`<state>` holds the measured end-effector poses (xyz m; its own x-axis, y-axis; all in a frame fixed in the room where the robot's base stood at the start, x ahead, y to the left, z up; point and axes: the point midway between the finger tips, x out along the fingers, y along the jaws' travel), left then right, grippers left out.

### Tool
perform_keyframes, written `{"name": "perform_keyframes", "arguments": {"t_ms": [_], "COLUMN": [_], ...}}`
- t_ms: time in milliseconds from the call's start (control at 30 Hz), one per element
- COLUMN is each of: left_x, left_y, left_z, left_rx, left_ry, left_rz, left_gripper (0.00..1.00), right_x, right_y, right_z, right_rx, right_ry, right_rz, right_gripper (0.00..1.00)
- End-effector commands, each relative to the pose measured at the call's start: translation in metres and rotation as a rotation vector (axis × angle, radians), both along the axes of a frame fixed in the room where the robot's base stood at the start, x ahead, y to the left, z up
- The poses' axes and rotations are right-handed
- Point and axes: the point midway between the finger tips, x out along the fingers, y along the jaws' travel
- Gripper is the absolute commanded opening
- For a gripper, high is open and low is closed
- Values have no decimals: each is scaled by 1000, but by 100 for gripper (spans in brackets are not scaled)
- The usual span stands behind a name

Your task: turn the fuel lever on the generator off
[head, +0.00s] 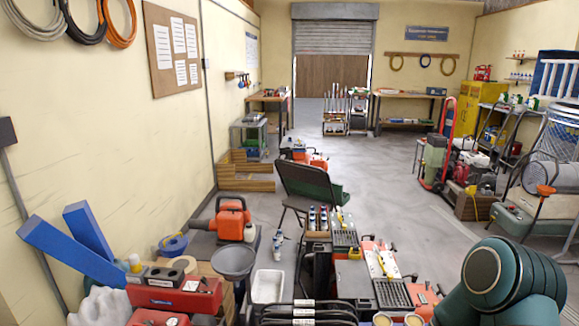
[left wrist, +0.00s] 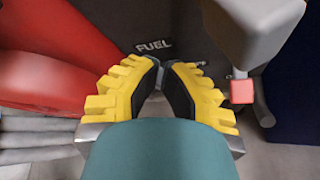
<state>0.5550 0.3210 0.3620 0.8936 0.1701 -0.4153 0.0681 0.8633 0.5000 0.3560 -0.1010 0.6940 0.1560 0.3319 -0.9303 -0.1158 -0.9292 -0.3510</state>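In the left wrist view a dark panel (left wrist: 120,18) bears the white word FUEL (left wrist: 153,45), with a curved red housing (left wrist: 50,50) to its left. My left gripper (left wrist: 162,64) has yellow ridged fingers with dark pads, its tips close together just below that word. The left gripper is outside the head view; the right gripper is not seen.
A thick grey part (left wrist: 255,30) overhangs at the upper right of the wrist view. In the head view, a folding chair (head: 308,185), an orange machine (head: 231,217) and a red toolbox (head: 175,297) crowd the foreground. The middle floor (head: 385,185) is clear.

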Motion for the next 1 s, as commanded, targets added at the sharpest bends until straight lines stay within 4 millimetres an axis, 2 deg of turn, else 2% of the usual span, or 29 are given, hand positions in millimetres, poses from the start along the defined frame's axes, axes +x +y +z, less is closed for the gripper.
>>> {"name": "perform_keyframes", "arguments": {"t_ms": [433,1000], "left_x": [-3,-58], "left_y": [-1,3], "left_z": [8,8], "left_rx": [0,0], "left_ry": [0,1], "left_rz": [2,1], "left_gripper": [0,0], "right_x": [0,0], "right_y": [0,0], "right_z": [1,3], "right_rx": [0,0], "right_ry": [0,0], "right_rz": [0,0], "right_gripper": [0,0]}}
